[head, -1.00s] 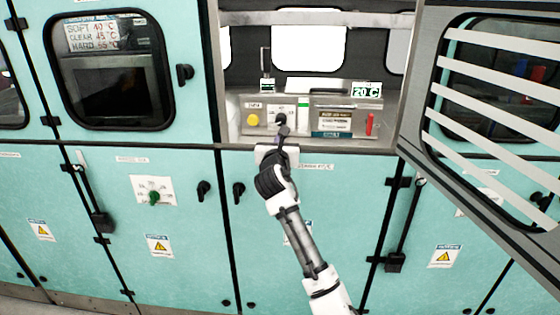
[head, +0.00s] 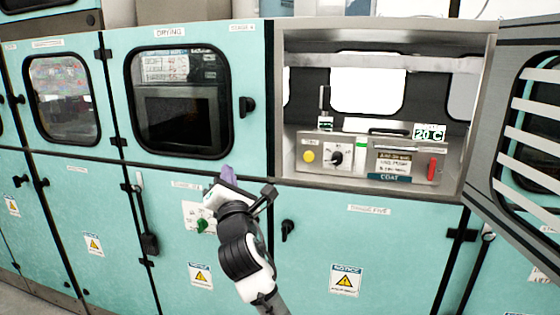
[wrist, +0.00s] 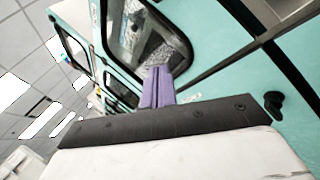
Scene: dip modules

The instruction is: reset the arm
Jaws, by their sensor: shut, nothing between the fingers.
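My gripper (head: 227,174) has purple fingers, pressed together with nothing between them. In the head view it points up and away, in front of the teal cabinet below the drying window (head: 182,100). It is left of the open compartment, clear of the control panel (head: 365,158) inside. In the wrist view the purple fingers (wrist: 157,86) stand side by side, with a cabinet window (wrist: 150,45) behind them. My wrist partly covers a white plate with a green knob (head: 202,225). I cannot tell how far the fingers are from the cabinet face.
The panel carries a yellow button (head: 309,156), a black dial (head: 335,158) and a red switch (head: 432,168). A slatted door (head: 535,120) stands open at the right. Black handles (head: 247,106) stick out from the cabinet fronts.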

